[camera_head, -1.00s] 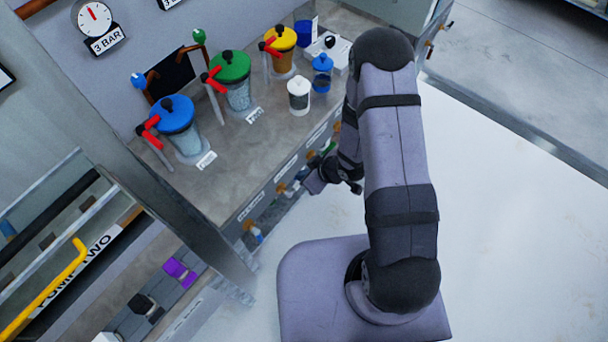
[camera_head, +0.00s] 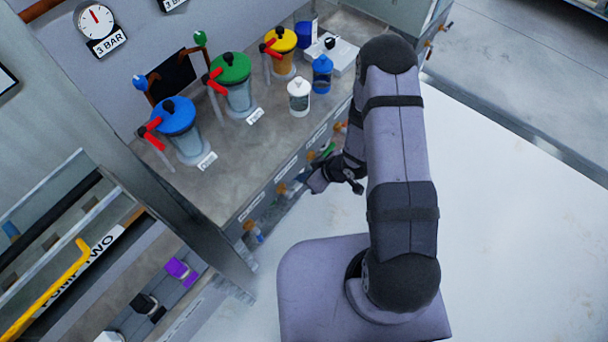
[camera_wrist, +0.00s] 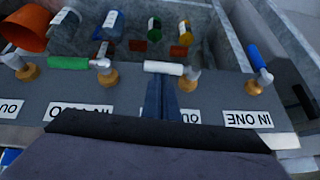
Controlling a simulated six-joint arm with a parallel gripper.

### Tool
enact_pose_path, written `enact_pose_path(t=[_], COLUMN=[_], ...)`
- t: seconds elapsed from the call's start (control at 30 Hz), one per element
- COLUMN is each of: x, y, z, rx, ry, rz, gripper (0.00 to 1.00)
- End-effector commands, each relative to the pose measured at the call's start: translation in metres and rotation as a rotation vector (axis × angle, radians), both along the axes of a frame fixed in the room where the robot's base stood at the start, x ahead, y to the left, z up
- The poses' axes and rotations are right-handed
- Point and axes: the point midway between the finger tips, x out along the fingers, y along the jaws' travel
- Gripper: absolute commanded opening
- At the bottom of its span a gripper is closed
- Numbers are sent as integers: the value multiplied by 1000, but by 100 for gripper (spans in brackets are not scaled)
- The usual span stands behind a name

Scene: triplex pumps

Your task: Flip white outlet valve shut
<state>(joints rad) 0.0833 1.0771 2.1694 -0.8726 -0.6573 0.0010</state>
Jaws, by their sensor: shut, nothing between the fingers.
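The white valve handle (camera_wrist: 164,68) lies crosswise in the wrist view, reaching left from its metal stem and brass fitting (camera_wrist: 188,84) on the grey panel. My gripper (camera_wrist: 161,82) is shut and empty. Its fingertips are just below the middle of the white handle in that view; I cannot tell whether they touch it. The label under the handle is partly hidden by my fingers. In the head view my gripper (camera_head: 318,184) is low at the cabinet's front, and the white handle cannot be made out there.
A green handle (camera_wrist: 68,63) lies to the left of the white one, and a blue handle (camera_wrist: 254,57) stands tilted to the right. An orange-red cup-shaped part (camera_wrist: 27,28) is at the upper left. Lidded vessels stand on the bench (camera_head: 225,165).

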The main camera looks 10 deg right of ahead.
Motion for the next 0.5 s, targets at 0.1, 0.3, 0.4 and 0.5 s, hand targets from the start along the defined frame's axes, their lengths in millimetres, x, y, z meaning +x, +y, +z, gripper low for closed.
enact_pose_path(t=[0.1, 0.3, 0.4, 0.5], x=[2, 5, 6, 8], y=[-3, -6, -8, -9], z=[-2, -11, -16, -22], rx=[39, 125, 171, 217], ry=[41, 126, 171, 218], rz=[-2, 0, 0, -1], gripper=[0, 0, 0, 0])
